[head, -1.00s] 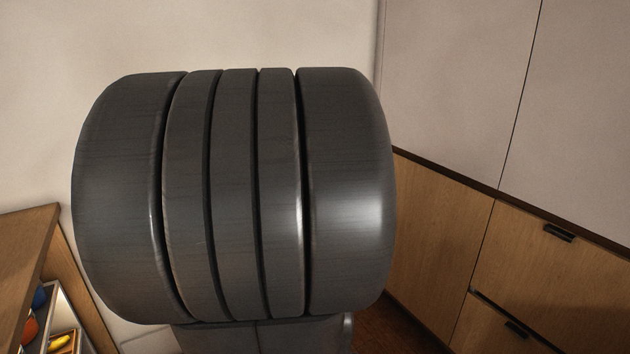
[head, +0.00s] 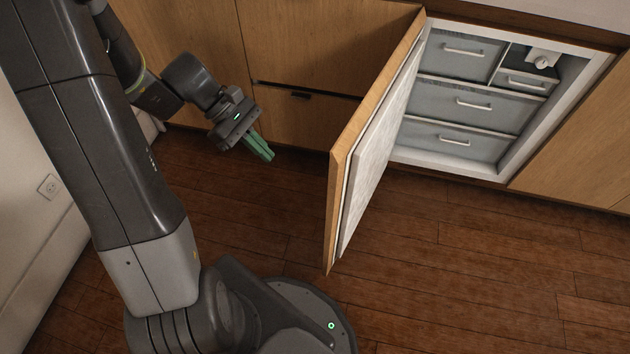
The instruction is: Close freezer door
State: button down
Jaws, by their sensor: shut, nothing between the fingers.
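The freezer door (head: 372,145) stands wide open in the head view, swung out from its left side. Its outer face is wood and its inner face is pale. The freezer (head: 470,100) behind it shows several grey drawers with white handles and a small dial at the upper right. My gripper (head: 266,155), with green fingers, is shut and empty. It is to the left of the door, on the side of its wooden outer face, with a gap between them. It points down and to the right.
Wooden cabinet drawers (head: 300,50) with a dark handle (head: 300,96) are behind my gripper. A wooden panel (head: 580,140) adjoins the freezer on the right. The wooden floor (head: 480,260) in front is clear. A pale wall (head: 35,150) with an outlet is at the left.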

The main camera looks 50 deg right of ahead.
jog(key=d, duration=0.2)
jog(key=b, duration=0.2)
send_near(328, 199)
jog(key=f, duration=0.1)
jog(key=s+f, duration=0.1)
jog(key=f, duration=0.1)
jog(key=s+d+f, duration=0.1)
jog(key=shift+s+d+f, duration=0.1)
jog(key=shift+s+f, duration=0.1)
jog(key=shift+f, duration=0.1)
jog(key=shift+s+d, duration=0.15)
jog(key=shift+s, duration=0.4)
jog(key=shift+s, duration=0.1)
